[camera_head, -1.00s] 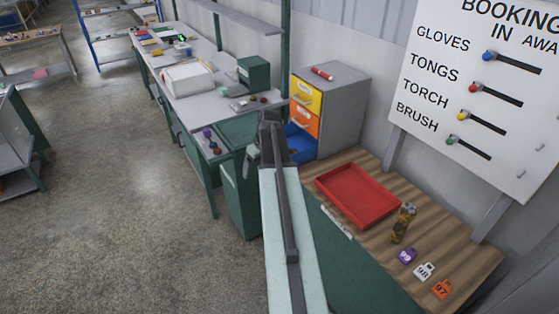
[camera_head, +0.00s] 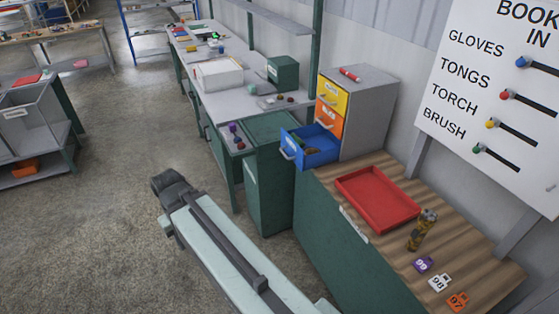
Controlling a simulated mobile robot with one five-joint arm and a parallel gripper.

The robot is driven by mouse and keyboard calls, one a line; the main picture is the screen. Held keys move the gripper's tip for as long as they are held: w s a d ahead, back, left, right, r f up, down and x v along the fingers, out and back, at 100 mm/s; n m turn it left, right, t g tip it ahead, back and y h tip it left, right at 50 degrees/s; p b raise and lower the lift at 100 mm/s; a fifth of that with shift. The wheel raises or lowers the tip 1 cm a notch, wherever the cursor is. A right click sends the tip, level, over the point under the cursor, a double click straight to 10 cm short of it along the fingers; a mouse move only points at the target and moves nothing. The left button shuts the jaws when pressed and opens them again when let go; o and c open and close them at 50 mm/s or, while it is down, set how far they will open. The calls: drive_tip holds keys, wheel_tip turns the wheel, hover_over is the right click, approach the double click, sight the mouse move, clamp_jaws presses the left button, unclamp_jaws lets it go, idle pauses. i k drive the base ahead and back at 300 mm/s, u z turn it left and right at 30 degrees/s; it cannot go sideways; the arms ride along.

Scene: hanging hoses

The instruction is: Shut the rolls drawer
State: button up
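A grey cabinet (camera_head: 368,113) stands at the back of the wooden bench top, with yellow, orange and blue drawers stacked in its front. The blue drawer (camera_head: 318,158) at the bottom is pulled out to the left, with small dark items inside. The yellow drawer (camera_head: 332,96) and orange drawer (camera_head: 329,119) are shut. The drawer labels are too small to read, so I cannot tell by name which is the rolls drawer. My gripper (camera_head: 166,222) is over the floor, left of and apart from the blue drawer. Its fingers are mostly hidden by my arm.
A red tray (camera_head: 378,199), a patterned cylinder (camera_head: 421,230) and numbered tags (camera_head: 440,283) lie on the wooden bench. A green cabinet (camera_head: 268,190) stands below and left of the open drawer. A long grey workbench (camera_head: 230,98) runs behind.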

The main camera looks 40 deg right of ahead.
sight(314, 135)
drive_tip(key=z, duration=0.3)
drive_tip(key=i, duration=0.7)
drive_tip(key=u, duration=1.35)
drive_tip(key=i, duration=0.45)
drive_tip(key=z, duration=0.5)
